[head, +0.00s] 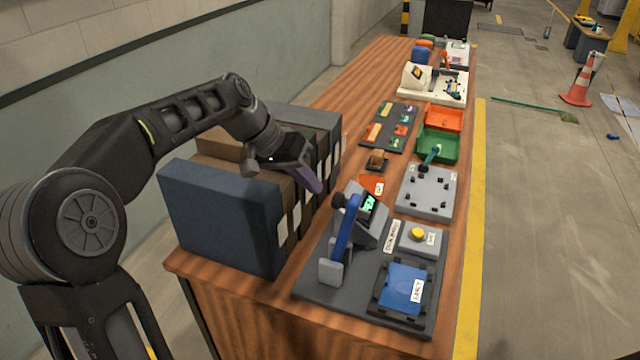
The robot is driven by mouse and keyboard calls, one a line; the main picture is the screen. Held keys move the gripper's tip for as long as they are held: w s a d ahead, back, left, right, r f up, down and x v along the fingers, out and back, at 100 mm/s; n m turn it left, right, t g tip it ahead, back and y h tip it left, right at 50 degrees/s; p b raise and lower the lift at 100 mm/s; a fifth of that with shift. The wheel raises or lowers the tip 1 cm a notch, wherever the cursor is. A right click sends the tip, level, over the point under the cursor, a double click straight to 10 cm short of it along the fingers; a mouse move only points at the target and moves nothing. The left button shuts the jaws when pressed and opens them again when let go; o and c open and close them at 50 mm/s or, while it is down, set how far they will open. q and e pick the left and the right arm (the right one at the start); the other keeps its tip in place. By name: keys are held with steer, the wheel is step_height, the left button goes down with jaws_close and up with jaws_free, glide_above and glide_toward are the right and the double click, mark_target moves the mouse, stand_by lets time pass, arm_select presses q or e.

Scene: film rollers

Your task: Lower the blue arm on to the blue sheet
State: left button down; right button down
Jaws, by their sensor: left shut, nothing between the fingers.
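The blue arm (346,226) stands steeply raised on a dark base plate (318,290), with a dark knob at its upper end and a grey block at its lower end. The blue sheet (402,286) lies flat in a dark frame to the right of the arm and carries a white label. The blue arm is apart from the sheet. My left gripper (314,184) is shut and empty, in front of the row of box files, up and left of the blue arm's knob. It is not touching the arm. My right gripper is out of view.
Box files (222,220) stand on the wooden table (225,300) under my left arm. A small display (370,203) stands beside the blue arm, and a yellow button (417,234) is behind the sheet. A grey pegged board (426,192) and green tray (438,144) lie farther back.

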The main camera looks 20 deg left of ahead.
arm_select(q)
steer(key=shift+d+f, duration=0.1)
steer(key=shift+d, duration=1.05)
steer(key=shift+d, duration=0.15)
